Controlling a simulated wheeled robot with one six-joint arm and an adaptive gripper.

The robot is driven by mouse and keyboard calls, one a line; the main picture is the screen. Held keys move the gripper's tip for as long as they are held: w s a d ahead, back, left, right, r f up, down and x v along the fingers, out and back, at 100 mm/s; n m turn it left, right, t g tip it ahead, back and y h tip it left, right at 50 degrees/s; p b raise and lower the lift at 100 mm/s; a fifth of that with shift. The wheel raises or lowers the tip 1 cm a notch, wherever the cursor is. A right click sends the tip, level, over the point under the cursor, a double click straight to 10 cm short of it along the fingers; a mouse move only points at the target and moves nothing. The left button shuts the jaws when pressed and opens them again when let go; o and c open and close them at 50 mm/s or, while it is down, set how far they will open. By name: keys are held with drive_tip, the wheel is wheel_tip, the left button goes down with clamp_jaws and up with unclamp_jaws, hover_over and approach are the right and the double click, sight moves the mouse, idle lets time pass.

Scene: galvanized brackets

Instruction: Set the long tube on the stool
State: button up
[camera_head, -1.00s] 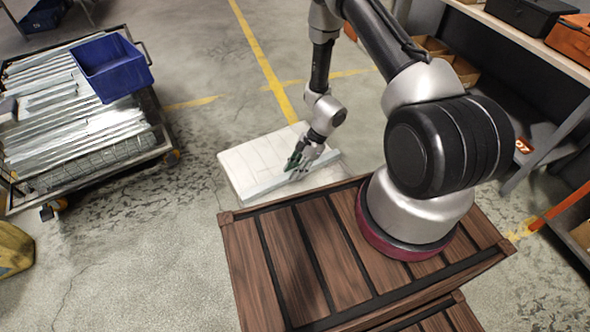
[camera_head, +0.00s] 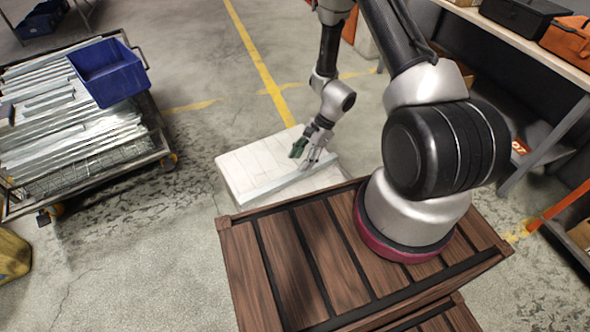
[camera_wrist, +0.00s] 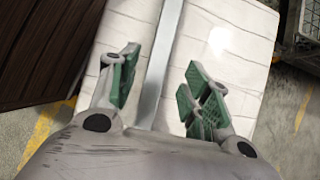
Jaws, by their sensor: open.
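The long tube (camera_head: 276,187) is a straight, grey metal piece lying flat on the stool (camera_head: 233,157), along the edge nearest the wooden crate in the head view. The stool has a white, plank-patterned top. In the wrist view the tube (camera_wrist: 164,50) runs up and down across the white top (camera_wrist: 214,75). My gripper (camera_head: 305,150) is open just above the tube. In the wrist view its green finger pads (camera_wrist: 160,88) stand apart on either side of the tube, with clear gaps. The gripper's palm hides the tube's near end in that view.
A brown wooden crate (camera_head: 240,262) stands in front of the stool, under my arm. A cart (camera_head: 152,158) with metal profiles and a blue bin (camera_head: 108,72) is at left. A workbench (camera_head: 510,32) is at right. The floor left of the stool is clear.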

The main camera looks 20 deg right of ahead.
drive_tip(key=s+d+r+n+t+h, duration=0.15)
drive_tip(key=r+n, duration=0.25)
drive_tip(key=r, duration=1.1)
drive_tip(key=w+d+r+n, duration=0.1)
drive_tip(key=d+r+n, duration=0.2)
drive_tip(key=r, duration=1.3)
drive_tip(key=s+d+r+n+t+h, duration=0.2)
drive_tip(key=s+d+r+n, duration=0.1)
drive_tip(key=s+r, duration=0.6)
drive_tip(key=s+d+r+n+t+h, duration=0.2)
drive_tip(key=s+r+n, duration=0.3)
drive_tip(key=s+r, duration=0.4)
drive_tip(key=shift+s+d+h, duration=0.45)
drive_tip(key=shift+s+d, duration=0.15)
drive_tip(key=shift+d, duration=0.3)
